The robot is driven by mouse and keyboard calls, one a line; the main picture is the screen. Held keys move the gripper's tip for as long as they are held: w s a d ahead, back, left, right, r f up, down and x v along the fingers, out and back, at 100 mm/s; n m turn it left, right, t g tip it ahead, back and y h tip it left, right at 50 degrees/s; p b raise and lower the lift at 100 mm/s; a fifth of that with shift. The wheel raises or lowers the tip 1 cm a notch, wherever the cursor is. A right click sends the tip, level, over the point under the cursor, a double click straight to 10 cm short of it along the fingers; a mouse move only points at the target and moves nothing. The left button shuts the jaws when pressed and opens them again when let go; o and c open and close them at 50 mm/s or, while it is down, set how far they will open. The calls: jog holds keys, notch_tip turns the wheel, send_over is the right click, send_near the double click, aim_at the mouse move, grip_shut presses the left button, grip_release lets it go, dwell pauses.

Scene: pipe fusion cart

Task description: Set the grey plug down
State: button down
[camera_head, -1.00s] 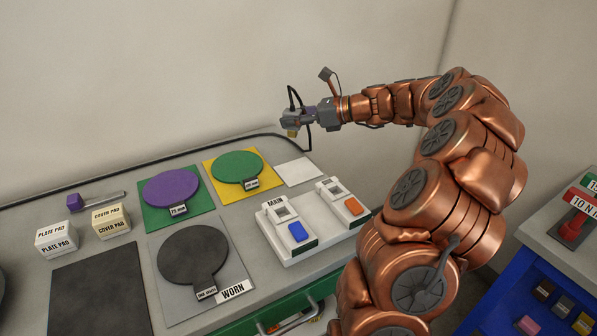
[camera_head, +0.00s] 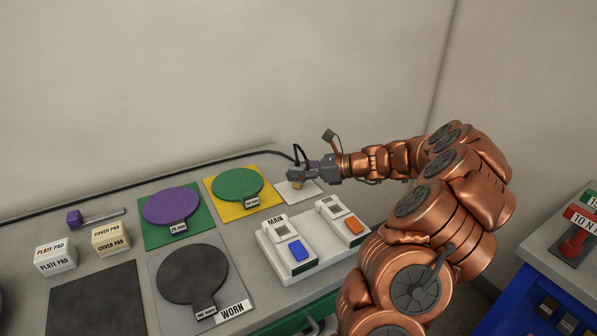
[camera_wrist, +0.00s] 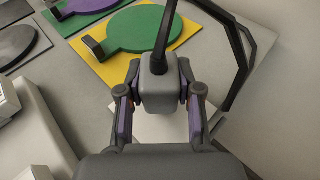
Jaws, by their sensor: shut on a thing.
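My gripper (camera_head: 299,180) is shut on the grey plug (camera_wrist: 157,84). In the wrist view the plug is a grey block between the two fingers, with a black cord rising from its top. In the head view the plug is small and mostly hidden by the fingers. The gripper is over the white square pad (camera_head: 310,192) at the back right of the bench. The pad also shows below the plug in the wrist view (camera_wrist: 168,124). I cannot tell whether the plug touches the pad.
A green disc (camera_head: 237,184) on a yellow mat and a purple disc (camera_head: 171,206) on a green mat lie left. The white switch unit (camera_head: 285,262) stands in front. A dark disc (camera_head: 192,273) lies on the mat marked WORN. The wall is close behind.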

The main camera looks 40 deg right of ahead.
jog(key=shift+f, duration=0.25)
jog(key=c, duration=0.8)
grip_release()
jog(key=shift+o, duration=0.2)
